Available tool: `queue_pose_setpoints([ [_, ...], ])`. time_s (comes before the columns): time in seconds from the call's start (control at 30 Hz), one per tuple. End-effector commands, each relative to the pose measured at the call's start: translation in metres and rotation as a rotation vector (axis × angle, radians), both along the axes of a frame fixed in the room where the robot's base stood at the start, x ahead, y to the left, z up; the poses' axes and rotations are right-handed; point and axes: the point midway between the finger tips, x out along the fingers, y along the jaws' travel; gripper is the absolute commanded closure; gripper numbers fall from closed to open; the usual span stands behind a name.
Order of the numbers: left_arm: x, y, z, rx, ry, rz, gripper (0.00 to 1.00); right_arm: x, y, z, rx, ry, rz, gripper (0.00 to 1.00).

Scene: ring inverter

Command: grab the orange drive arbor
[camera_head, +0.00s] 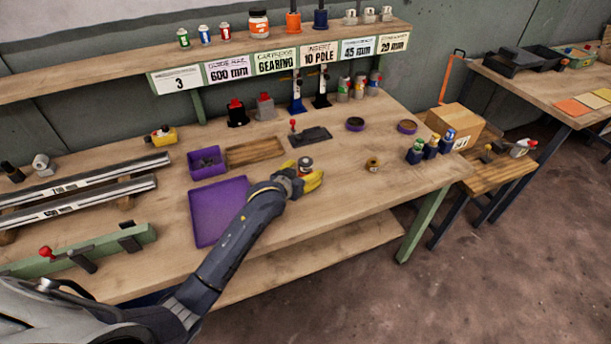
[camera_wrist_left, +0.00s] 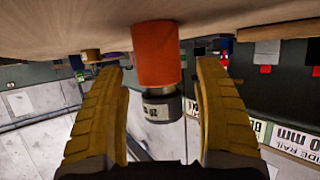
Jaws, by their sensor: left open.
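The orange drive arbor (camera_wrist_left: 155,55) shows in the wrist view as an upright orange cylinder with a dark, silver-banded end. That view is upside down, with the tabletop above. In the head view its grey and dark top (camera_head: 305,161) stands just beyond my left fingers, with the lower part mostly hidden. My left gripper (camera_head: 311,181) is low over the bench with its yellow fingers open. In the wrist view the fingers (camera_wrist_left: 160,75) lie on either side of the arbor, with gaps on both sides. My right gripper is not in view.
A purple tray (camera_head: 217,212) lies left of my forearm. A black fixture with a red knob (camera_head: 311,137) stands behind the arbor. A small brass ring part (camera_head: 373,165) is to the right. A labelled shelf (camera_head: 277,62) runs above the back. The bench's front right is clear.

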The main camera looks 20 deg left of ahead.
Motion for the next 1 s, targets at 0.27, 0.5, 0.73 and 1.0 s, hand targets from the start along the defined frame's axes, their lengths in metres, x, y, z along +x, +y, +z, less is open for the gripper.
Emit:
queue_pose_setpoints([
  [0.27,0.0083,-0.0021,-0.0039,0.001,0.000,0.000,0.30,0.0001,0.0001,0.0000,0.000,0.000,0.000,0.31],
  [0.5,0.0081,-0.0019,-0.0038,0.000,0.000,0.000,0.39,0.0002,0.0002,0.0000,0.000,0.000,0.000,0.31],
  [0.73,0.0080,-0.0017,-0.0038,0.000,0.001,0.000,0.66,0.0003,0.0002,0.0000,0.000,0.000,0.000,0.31],
  [1.0,0.0080,-0.0017,-0.0038,0.000,0.001,0.000,0.97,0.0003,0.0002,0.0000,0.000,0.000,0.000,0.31],
])
